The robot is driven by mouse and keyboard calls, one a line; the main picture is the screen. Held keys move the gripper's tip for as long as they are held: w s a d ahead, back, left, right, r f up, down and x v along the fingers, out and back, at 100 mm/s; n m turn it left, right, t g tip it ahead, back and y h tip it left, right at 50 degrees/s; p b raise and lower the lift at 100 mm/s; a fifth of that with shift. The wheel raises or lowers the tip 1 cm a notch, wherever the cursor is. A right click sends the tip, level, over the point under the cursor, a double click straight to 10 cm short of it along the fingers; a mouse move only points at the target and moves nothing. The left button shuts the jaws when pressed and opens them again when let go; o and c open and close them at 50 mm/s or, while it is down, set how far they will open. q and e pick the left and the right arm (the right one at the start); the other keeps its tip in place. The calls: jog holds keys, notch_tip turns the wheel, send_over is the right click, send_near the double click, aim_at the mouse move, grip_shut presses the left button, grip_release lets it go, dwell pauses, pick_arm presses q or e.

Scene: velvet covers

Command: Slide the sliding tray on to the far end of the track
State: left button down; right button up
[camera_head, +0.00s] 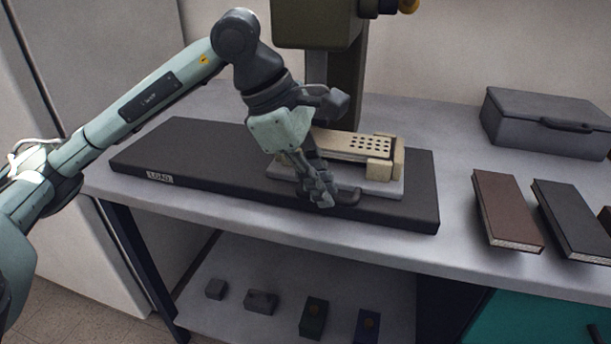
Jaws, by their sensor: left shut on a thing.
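The sliding tray (397,188) is a light grey plate on the long black track (200,150), right of the track's middle. It carries a beige block with rows of holes (360,146). A dark handle (347,195) shows at the tray's front side. My left gripper (319,196) reaches down from above and is shut at this handle; its fingers hide part of it. A "LOAD" label (160,178) marks the track's left front. A short bare stretch of track shows right of the tray. My right gripper is out of view.
A dark olive machine column (347,75) stands behind the track. A grey lidded case (545,122) sits at the back right. A brown book (505,208) and a black book (572,218) lie on the bench right of the track. Several small blocks are on the lower shelf (235,260).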

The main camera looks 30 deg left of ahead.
pick_arm(q)
jog(key=shift+w+d, duration=0.1)
jog(key=shift+d, duration=0.25)
jog(key=c, duration=1.6)
grip_release()
jog(key=shift+d, duration=0.15)
jog(key=shift+o, duration=0.2)
jog(key=shift+r, duration=0.1)
jog(key=shift+a+r, duration=0.25)
jog(key=v, duration=1.1)
jog(key=shift+r, duration=0.15)
